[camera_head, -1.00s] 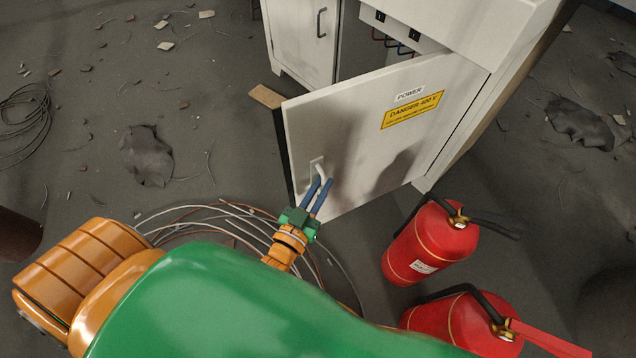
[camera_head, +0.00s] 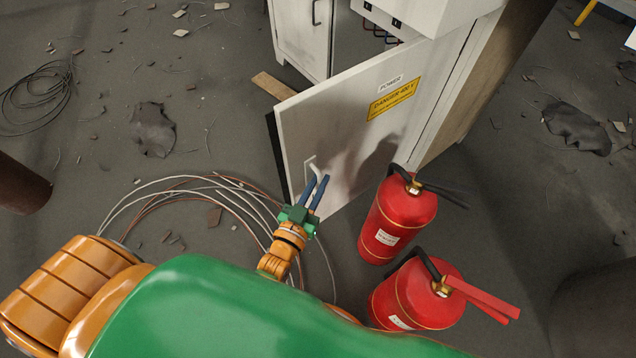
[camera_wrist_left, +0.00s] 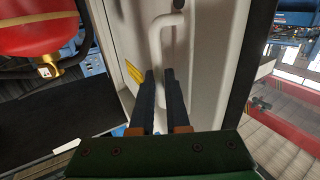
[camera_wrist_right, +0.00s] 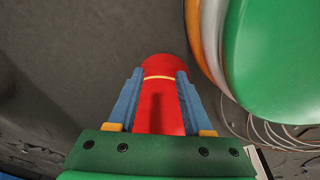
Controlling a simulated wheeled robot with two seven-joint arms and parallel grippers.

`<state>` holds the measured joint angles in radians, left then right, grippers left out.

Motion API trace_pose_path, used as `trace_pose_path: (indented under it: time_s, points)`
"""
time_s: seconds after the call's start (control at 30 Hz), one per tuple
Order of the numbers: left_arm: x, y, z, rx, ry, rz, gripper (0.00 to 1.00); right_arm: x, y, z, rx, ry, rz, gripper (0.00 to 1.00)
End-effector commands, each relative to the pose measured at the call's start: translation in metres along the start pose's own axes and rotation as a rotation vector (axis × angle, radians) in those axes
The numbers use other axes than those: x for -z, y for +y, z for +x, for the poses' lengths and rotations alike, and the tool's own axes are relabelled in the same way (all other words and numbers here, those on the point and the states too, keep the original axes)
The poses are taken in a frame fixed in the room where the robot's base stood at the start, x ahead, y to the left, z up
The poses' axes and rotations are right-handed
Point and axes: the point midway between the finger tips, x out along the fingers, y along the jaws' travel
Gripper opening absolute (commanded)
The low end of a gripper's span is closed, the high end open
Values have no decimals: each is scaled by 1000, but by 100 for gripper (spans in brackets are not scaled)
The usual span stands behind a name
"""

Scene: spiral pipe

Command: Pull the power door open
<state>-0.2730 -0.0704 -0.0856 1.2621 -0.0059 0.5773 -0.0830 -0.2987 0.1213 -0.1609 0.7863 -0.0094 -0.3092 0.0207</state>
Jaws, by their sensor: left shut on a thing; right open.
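The power door (camera_head: 345,125) is a white cabinet door with a "POWER" label and a yellow "DANGER 400 V" sign. It stands swung out from the cabinet (camera_head: 450,90), with a gap on its left side. Its white bar handle (camera_head: 311,165) is near the free edge; it also shows in the left wrist view (camera_wrist_left: 155,40). My left gripper (camera_head: 322,180) has its blue fingers shut on the lower part of this handle. In the right wrist view, my right gripper (camera_wrist_right: 157,85) is open, with a red cylinder (camera_wrist_right: 158,100) showing between its fingers. I cannot tell whether they touch.
Two red fire extinguishers, one (camera_head: 398,220) close to the door's face and one (camera_head: 420,295) nearer me, stand right of the gripper. Loose cables (camera_head: 150,195) lie on the floor at left. A small wooden piece (camera_head: 272,86) lies beside the door's free edge.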

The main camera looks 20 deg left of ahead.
Motion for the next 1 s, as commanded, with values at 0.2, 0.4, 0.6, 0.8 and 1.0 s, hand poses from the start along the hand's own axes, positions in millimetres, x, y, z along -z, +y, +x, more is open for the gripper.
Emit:
trace_pose_path:
  time_s: [0.2, 0.4, 0.6, 0.8, 1.0]
  points:
    - [1, 0, 1, -1, 3, 0, 30, 0, 0, 0, 1, -1, 0, 50]
    - [0, 0, 0, 0, 1, 0, 43, 2, 0, 0, 0, 4, 0, 50]
    - [0, 0, 0, 0, -1, 0, 43, 5, 1, 0, -1, 8, 0, 50]
    - [1, 0, -27, 0, -6, 1, 43, 1, 6, -5, -8, 6, -2, 50]
    - [0, 0, -64, -1, -3, 0, 43, -6, 9, -7, -12, 3, -2, 50]
